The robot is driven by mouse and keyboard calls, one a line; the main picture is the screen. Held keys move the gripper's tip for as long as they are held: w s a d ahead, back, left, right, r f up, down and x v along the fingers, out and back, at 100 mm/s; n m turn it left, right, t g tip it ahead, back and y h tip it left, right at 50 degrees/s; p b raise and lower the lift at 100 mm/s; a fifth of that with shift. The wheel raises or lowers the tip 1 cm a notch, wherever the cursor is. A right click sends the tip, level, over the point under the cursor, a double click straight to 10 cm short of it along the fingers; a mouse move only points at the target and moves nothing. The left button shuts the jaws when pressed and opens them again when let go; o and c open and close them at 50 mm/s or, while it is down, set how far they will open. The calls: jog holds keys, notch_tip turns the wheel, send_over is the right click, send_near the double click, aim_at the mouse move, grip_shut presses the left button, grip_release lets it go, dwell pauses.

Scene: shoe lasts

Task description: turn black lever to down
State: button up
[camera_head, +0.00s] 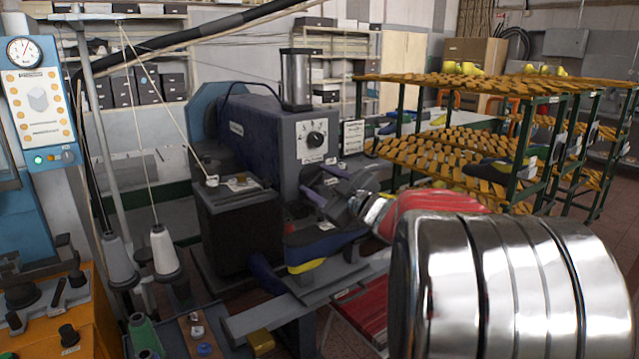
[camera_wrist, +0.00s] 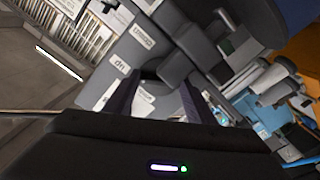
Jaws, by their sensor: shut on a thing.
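The machine (camera_head: 262,137) stands left of centre in the head view, with a round black knob on its grey front panel. My gripper (camera_head: 312,180) reaches its front from the right, just below that panel. In the wrist view my gripper (camera_wrist: 160,82) has its two purple fingers up against the machine, shut on a small dark piece, the black lever (camera_wrist: 151,75). The fingers and the dark surroundings hide most of the lever, so its tilt cannot be told. An "up" label (camera_wrist: 122,65) shows beside the left finger, and another white label lies between the fingers.
A shoe with a yellow sole (camera_head: 318,247) rests on the machine below my gripper. Green-framed racks (camera_head: 516,176) stand at right. Thread cones (camera_head: 163,250) and an orange machine (camera_head: 62,322) are at left. A red thing (camera_head: 362,308) stands below my arm.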

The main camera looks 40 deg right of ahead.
jog(key=c, duration=0.4)
jog(key=shift+f+m, duration=0.1)
jog(key=shift+m, duration=0.3)
jog(key=m, duration=0.5)
jog(key=shift+a, duration=0.1)
jog(key=m, duration=0.4)
jog(key=shift+m, duration=2.1)
jog(key=o, duration=1.1)
jog(key=shift+c, duration=0.2)
